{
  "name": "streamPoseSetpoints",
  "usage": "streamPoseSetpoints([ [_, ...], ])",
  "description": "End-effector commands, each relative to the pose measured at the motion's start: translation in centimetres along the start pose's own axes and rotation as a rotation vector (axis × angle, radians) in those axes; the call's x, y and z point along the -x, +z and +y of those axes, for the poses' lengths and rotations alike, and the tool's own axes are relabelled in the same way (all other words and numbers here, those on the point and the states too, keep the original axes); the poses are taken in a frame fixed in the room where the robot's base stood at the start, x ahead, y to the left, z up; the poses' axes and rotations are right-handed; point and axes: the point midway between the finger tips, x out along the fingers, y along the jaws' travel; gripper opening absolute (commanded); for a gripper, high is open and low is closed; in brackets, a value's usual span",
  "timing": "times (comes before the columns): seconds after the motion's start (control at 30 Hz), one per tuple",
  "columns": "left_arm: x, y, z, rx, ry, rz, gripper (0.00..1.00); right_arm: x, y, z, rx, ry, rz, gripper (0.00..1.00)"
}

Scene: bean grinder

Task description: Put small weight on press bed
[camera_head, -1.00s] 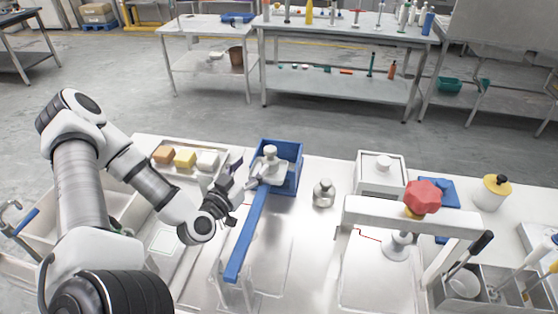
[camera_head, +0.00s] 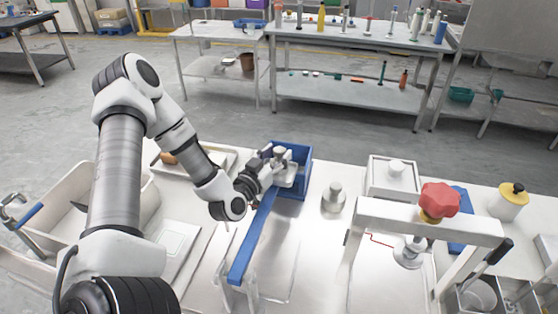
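My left gripper (camera_head: 269,167) reaches in from the left. Its fingers are beside a pale metal weight (camera_head: 281,154) with a knob on top, at the blue box. The fingers overlap the weight in this view, so I cannot tell whether they touch or close on it. A second silver weight (camera_head: 333,198) with a round knob stands upright on the table, right of the box and apart from the gripper. The white press frame (camera_head: 420,217) with a red knob (camera_head: 439,199) stands at the right. A round metal plate (camera_head: 409,253) is under it. My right gripper is out of view.
A blue bar (camera_head: 251,240) runs toward me from the blue box (camera_head: 304,166), over clear supports. A white box with a knob (camera_head: 393,178) stands behind the press. A yellow-lidded jar (camera_head: 509,203) is at the far right. A white tub (camera_head: 72,212) is at left.

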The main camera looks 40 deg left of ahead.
Motion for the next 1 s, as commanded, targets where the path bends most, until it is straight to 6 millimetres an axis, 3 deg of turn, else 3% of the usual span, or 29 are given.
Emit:
streamPoseSetpoints([
  [0.03, 0.0, 0.0, 0.0, 0.0, 0.0, 0.0, 0.21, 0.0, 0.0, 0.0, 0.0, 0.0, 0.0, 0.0],
  [0.1, 0.0, 0.0, 0.0, 0.0, 0.0, 0.0, 0.0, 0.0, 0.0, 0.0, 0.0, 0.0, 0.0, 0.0],
  [0.47, 0.1, -0.2, 0.0, 0.0, -0.001, 0.002, 0.0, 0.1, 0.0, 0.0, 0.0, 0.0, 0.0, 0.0],
  [0.63, 1.0, -1.3, -0.1, 0.003, -0.004, 0.003, 0.0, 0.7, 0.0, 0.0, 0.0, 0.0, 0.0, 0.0],
  [0.87, 4.2, -3.5, 0.0, 0.008, -0.005, 0.002, 0.0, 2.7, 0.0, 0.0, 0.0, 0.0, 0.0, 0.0],
  [1.0, 7.0, -5.3, 0.1, 0.009, -0.006, 0.001, 0.0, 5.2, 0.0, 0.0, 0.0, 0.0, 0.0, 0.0],
])
